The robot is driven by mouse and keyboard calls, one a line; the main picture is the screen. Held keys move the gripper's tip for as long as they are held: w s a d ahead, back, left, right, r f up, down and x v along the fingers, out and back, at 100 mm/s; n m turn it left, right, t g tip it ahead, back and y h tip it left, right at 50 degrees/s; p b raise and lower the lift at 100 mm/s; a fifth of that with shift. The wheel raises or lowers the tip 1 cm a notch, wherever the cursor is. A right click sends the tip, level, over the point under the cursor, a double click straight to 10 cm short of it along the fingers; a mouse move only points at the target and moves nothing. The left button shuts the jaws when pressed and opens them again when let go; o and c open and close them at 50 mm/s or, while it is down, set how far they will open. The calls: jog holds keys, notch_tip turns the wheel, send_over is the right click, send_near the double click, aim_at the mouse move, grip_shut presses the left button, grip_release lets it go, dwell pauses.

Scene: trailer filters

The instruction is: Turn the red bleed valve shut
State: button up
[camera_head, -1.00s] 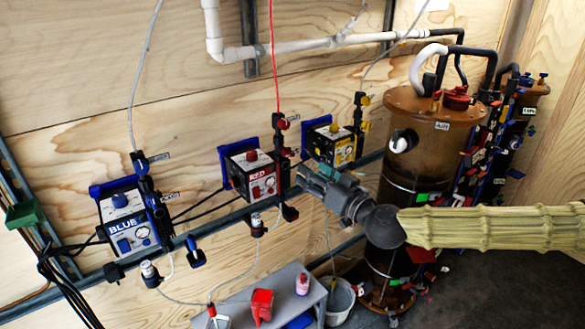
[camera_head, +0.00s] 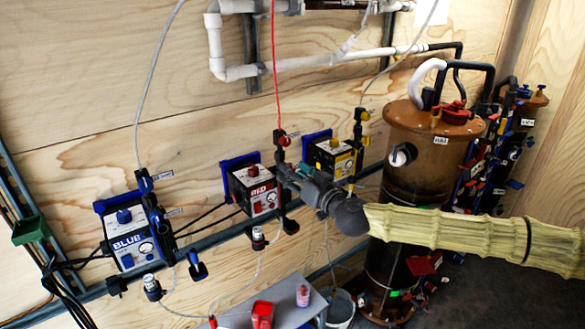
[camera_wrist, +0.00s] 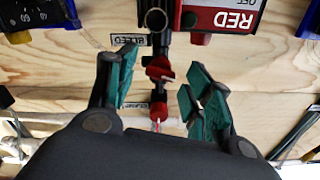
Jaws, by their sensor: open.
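The RED pump box (camera_head: 256,189) is on the wall, left of my gripper in the head view. A vertical column of dark fittings beside it carries red-handled valves. In the wrist view, a red valve (camera_wrist: 158,69) lies between the fingertips, close to a label that seems to read BLEED (camera_wrist: 130,40). I take it for the red bleed valve. A second red valve (camera_wrist: 158,112) sits nearer the palm, and it also shows in the head view (camera_head: 283,140). My gripper (camera_head: 284,172), with green fingers (camera_wrist: 158,74), is open around the column and not closed on a handle.
The BLUE pump box (camera_head: 131,237) is at the left and a yellow-marked box (camera_head: 332,158) is just right of my gripper. A red tube (camera_head: 275,75) runs up the wall. A brown tank (camera_head: 430,165) stands to the right, and a grey bench (camera_head: 318,302) is below.

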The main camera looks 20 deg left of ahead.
jog(key=shift+w+a, duration=0.3)
jog(key=shift+a, duration=0.1)
jog(key=c, duration=1)
jog(key=shift+f+m+b, duration=0.15)
jog(key=shift+m+b, duration=0.15)
jog(key=shift+b, duration=0.2)
jog(key=shift+w+d+m+b, duration=0.1)
jog(key=shift+m+b, duration=7)
jog(key=shift+b, duration=0.75)
